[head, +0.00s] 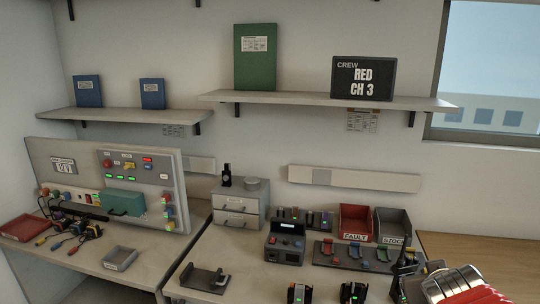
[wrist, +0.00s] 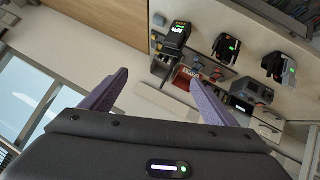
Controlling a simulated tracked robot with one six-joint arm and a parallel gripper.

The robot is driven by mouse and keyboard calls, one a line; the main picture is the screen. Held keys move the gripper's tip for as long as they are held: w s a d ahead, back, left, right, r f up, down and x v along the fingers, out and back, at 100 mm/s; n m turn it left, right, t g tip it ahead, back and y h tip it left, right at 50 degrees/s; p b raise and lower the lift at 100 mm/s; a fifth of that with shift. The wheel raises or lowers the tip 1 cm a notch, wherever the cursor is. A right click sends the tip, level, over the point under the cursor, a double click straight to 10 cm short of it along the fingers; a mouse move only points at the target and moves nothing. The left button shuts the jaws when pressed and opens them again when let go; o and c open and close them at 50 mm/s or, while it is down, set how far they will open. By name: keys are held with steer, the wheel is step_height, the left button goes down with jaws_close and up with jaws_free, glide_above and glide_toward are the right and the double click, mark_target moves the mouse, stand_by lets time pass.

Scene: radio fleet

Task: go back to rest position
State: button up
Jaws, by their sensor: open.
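My gripper (wrist: 158,79) shows in the wrist view with its two purple fingers spread apart. Nothing is between the fingers. Beyond them the wrist view shows the tilted wall and the bench with radios. In the head view only a silver and red part of my arm shows at the bottom right corner, next to a dark radio with an antenna (head: 404,262). My gripper's fingers are not visible there.
A panel board (head: 118,180) stands left. A CREW RED CH 3 sign (head: 363,78) sits on the shelf.

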steer(key=s+a+g+y, duration=0.1)
steer(key=s+a+y, duration=0.1)
steer(key=s+a, duration=0.2)
steer(key=s+a+f+n+g+y, duration=0.1)
steer(key=s+a, duration=0.3)
steer(key=a, duration=0.7)
steer(key=s+a+f+g+y, duration=0.1)
steer(key=s+a+y, duration=0.1)
steer(key=s+a, duration=0.2)
steer(key=a, duration=0.3)
steer(key=shift+s+a+n+y, duration=0.15)
steer(key=shift+a+n+y, duration=0.15)
steer(key=shift+a+y, duration=0.1)
steer(key=shift+d, duration=0.15)
